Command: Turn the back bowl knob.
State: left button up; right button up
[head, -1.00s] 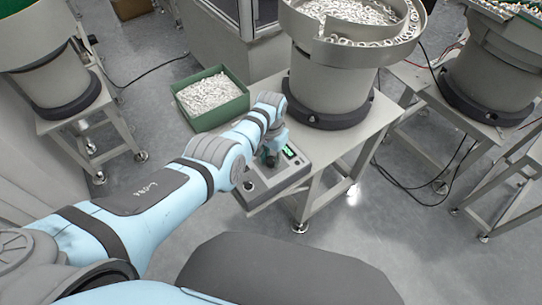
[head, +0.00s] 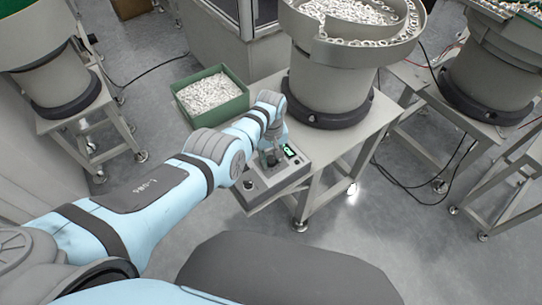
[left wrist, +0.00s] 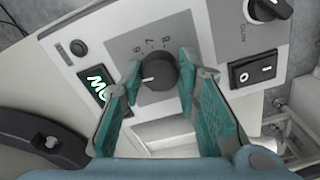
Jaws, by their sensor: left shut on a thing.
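The black bowl knob (left wrist: 158,72) sits on a grey control panel (left wrist: 192,32), beside printed scale numbers of which 6, 7 and 8 show. A white mark on the knob points to the left in the left wrist view. My left gripper (left wrist: 160,76) has its two teal fingers on either side of the knob and is shut on it. In the head view, my left gripper (head: 270,158) is at the control box (head: 260,200) on the bowl feeder's table, and the knob is hidden. My right gripper is not in view.
A lit green display (left wrist: 97,85), a black rocker switch (left wrist: 256,69) and a second knob (left wrist: 268,9) share the panel. The bowl feeder (head: 335,85) stands behind the box. A green crate of white parts (head: 211,97) is on the left.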

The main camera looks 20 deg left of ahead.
aim_at(270, 159)
pick_arm(q)
jog(key=shift+n, duration=0.6)
jog(key=o, duration=1.2)
jog(key=shift+w+r, duration=0.1)
jog(key=shift+r, duration=0.4)
notch_tip(270, 159, up, 11)
jog(key=shift+r, duration=0.1)
jog(key=shift+a, duration=0.1)
